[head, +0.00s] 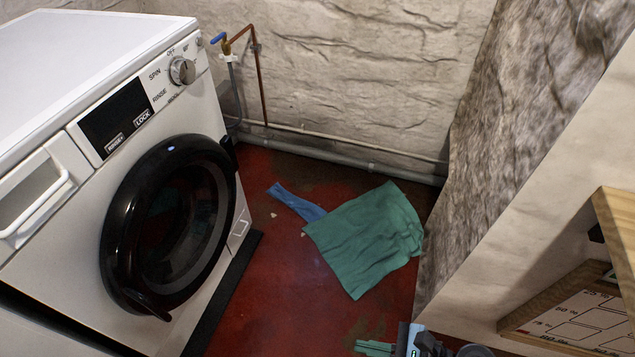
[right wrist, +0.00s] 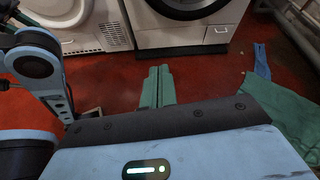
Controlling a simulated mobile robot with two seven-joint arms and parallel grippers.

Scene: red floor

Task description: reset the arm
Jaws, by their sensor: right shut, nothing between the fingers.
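My right gripper (head: 372,347) shows at the bottom edge of the head view, with only its green fingers and part of its wrist in the picture. In the right wrist view its two green fingers (right wrist: 157,87) lie side by side, shut and empty, above the red floor. They are apart from the washing machine and the cloths. My left gripper is in neither view.
A white washing machine (head: 60,290) with its round black door (head: 117,230) closed stands at the left. A green cloth (head: 365,238) and a blue cloth (head: 300,205) lie on the red floor (head: 270,290). Walls and a pipe (head: 340,155) bound the corner. A wooden frame (head: 550,300) is at right.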

